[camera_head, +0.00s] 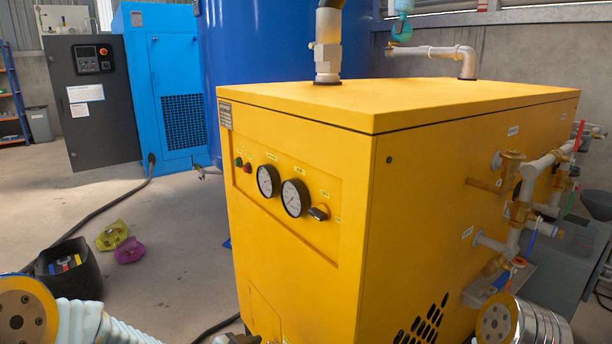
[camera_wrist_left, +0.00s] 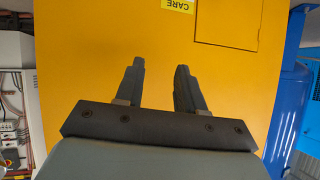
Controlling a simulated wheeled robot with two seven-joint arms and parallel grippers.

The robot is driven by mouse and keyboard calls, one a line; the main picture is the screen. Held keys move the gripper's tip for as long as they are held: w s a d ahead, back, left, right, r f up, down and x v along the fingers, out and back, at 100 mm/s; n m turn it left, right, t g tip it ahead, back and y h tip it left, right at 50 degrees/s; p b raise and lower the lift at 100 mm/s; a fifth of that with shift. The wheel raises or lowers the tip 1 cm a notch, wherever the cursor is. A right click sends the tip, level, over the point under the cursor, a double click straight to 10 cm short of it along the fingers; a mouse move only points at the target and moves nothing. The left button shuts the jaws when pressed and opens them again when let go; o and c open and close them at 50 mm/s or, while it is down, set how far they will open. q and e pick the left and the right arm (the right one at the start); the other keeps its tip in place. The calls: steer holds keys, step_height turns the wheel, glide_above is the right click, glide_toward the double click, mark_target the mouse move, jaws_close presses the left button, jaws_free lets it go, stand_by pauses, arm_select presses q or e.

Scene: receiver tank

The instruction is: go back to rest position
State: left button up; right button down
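My left gripper (camera_wrist_left: 160,66) is open in the left wrist view, its two dark fingers apart with nothing between them. It faces the yellow front of the dryer cabinet (camera_wrist_left: 85,70); whether it touches the panel is unclear. In the head view the same yellow cabinet (camera_head: 300,240) fills the middle, with two round gauges (camera_head: 281,190) and a black knob (camera_head: 318,212) on its front. Parts of my arms show at the lower left and lower right of the head view. My right gripper is not visible.
Pipes with brass valves (camera_head: 512,165) stick out from the cabinet's right side. A blue tank (camera_head: 260,50) and a blue compressor (camera_head: 165,80) stand behind. A black bucket (camera_head: 68,270) and yellow (camera_head: 112,236) and pink (camera_head: 130,250) items lie on the left floor. A cable crosses it.

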arm_select(q)
steer(key=s+f+n+g+y+p, duration=0.2)
steer(key=s+f+n+g, duration=0.6)
steer(key=s+f, duration=1.3)
steer(key=n+y, duration=0.1)
steer(key=n, duration=0.1)
steer(key=shift+s+a+f+n+g, duration=0.3)
steer(key=shift+s+a+f+n, duration=0.05)
steer(key=shift+n, duration=0.05)
